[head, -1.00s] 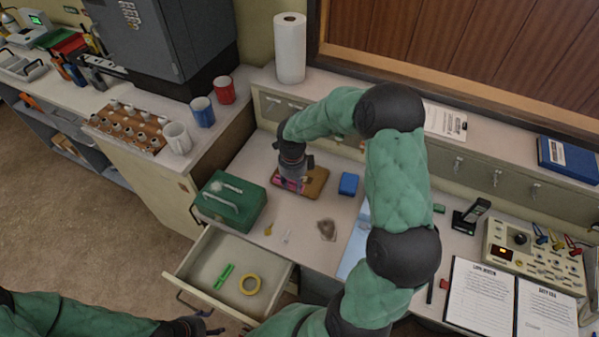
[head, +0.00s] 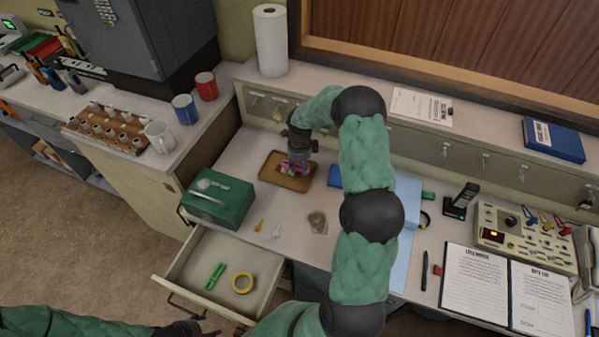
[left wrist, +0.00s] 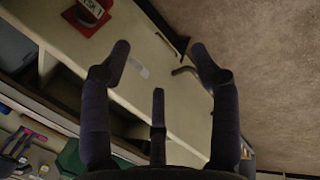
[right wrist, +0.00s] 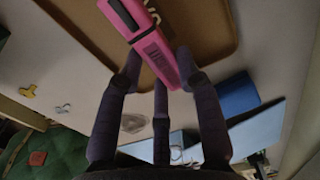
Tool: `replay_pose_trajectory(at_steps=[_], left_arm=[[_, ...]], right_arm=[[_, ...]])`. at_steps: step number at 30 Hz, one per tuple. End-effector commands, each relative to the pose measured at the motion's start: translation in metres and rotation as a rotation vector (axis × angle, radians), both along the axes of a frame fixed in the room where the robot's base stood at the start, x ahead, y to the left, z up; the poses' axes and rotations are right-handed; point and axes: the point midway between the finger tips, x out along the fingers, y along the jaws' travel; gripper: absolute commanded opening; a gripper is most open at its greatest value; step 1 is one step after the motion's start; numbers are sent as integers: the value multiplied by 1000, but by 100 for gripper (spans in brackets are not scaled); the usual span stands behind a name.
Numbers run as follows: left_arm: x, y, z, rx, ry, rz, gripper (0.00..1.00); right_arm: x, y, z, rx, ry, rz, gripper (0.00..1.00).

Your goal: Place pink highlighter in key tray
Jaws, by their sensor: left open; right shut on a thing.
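The pink highlighter (head: 291,168) is gripped across its body by my right gripper (head: 297,164), which is shut on it. In the right wrist view the highlighter (right wrist: 130,18) lies across the fingertips (right wrist: 158,58), over the brown tray (right wrist: 212,30). In the head view this tray (head: 276,180) is flat on the desk, and the highlighter is over its right half. I cannot tell whether the highlighter touches the tray floor. My left gripper (head: 207,331) is open and empty, low in the head view; its spread fingers (left wrist: 158,60) show in the left wrist view.
A green box (head: 218,199) stands left of the tray, and a blue object (head: 335,176) sits close on its right. An open drawer (head: 180,270) holds a green item (head: 215,275) and a yellow ring (head: 242,282). Small items lie in front of the tray.

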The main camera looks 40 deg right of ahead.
Motion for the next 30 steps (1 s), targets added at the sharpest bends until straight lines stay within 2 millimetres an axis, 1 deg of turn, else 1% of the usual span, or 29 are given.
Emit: replay_pose_trajectory(at_steps=[1,3,6,13,17,18,20,21,30], left_arm=[[0,0,-4,0,0,0,62],[0,0,-7,0,0,0,62],[0,0,-9,0,0,0,62],[0,0,-8,0,0,0,62],[0,0,-12,0,0,0,62],[0,0,-12,0,0,0,62],[0,0,-12,0,0,0,62],[0,0,-11,0,0,0,62],[0,0,-11,0,0,0,62]], right_arm=[[-1,1,-11,3,4,1,19],[-1,2,-21,2,5,2,19],[-1,2,-29,1,2,1,19],[-1,2,-28,1,2,1,19],[-1,2,-32,1,2,1,19],[-1,2,-32,1,2,1,38],[-1,2,-31,1,2,1,55],[-1,2,-31,1,2,1,59],[-1,2,-31,1,2,1,59]])
